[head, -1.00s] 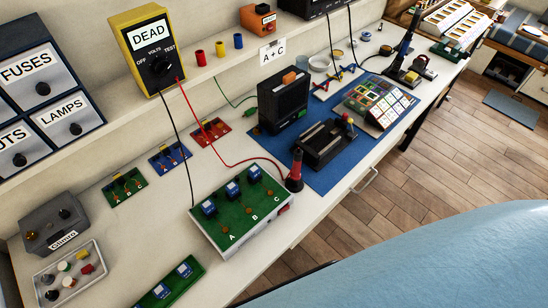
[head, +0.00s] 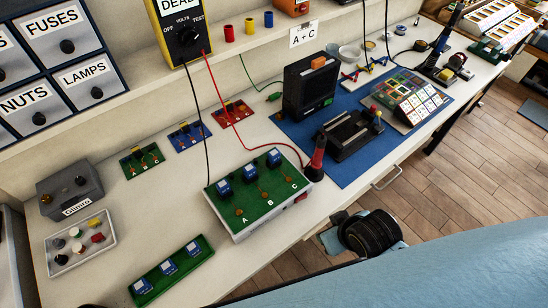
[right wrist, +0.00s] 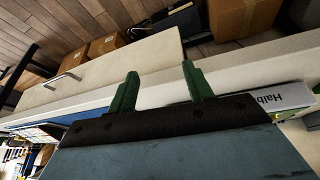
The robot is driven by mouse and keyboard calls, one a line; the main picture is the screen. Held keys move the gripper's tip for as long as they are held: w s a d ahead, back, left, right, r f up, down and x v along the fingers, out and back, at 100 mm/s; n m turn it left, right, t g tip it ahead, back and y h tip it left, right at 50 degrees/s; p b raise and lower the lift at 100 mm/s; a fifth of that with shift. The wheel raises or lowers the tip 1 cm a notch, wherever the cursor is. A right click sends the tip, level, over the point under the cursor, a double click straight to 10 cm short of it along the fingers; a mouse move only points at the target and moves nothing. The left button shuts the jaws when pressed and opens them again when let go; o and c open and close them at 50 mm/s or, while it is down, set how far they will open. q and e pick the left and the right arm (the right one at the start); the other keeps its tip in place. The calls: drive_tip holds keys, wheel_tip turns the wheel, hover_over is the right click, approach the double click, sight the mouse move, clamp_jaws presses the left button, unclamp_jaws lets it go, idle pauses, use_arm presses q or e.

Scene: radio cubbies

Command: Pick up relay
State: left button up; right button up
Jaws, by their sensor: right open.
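Three blue relays sit on the green board of the test box (head: 240,222), at A (head: 223,189), B (head: 249,171) and C (head: 273,157). A green tray (head: 157,277) at the near edge of the bench holds three more blue relays (head: 168,266). In the right wrist view my right gripper (right wrist: 160,75) is open, its two green fingers apart with nothing between them. A pale bench edge lies beyond the fingers. No relay shows clearly in that view. My left gripper is out of view.
A yellow meter (head: 180,33) reading DEAD hangs behind the box, with red and black leads; the red probe (head: 317,158) stands at the box's right end. A black radio (head: 309,85) and cradle (head: 350,136) stand on the blue mat (head: 345,178). A parts tray (head: 80,246) lies left.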

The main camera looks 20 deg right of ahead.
sight(277, 156)
drive_tip(key=w+r+t, duration=0.1)
drive_tip(key=w+r, duration=0.1)
drive_tip(key=w+r+t+y, duration=0.1)
drive_tip(key=w+r+t, duration=0.1)
drive_tip(key=w+a+r+t, duration=0.1)
drive_tip(key=w, duration=0.2)
drive_tip(key=shift+r+n+t, duration=0.4)
wheel_tip(277, 156, up, 5)
drive_tip(key=w+a+n+t+y, duration=0.1)
drive_tip(key=w+a+t+y, duration=0.2)
drive_tip(key=x, duration=0.2)
drive_tip(key=b+x, duration=0.1)
drive_tip(key=x, duration=0.3)
drive_tip(key=shift+w+a+r+b, duration=0.2)
drive_tip(key=shift+w+a+b, duration=0.05)
drive_tip(key=shift+w+b, duration=0.15)
drive_tip(key=shift+x, duration=0.9)
drive_tip(key=b+x, duration=0.1)
drive_tip(key=x, duration=0.3)
drive_tip(key=shift+w+a+r, duration=0.1)
drive_tip(key=shift+a, duration=0.1)
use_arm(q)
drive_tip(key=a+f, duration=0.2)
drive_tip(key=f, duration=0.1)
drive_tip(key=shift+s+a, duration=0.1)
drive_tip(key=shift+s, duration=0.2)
use_arm(e)
drive_tip(key=c, duration=1.1)
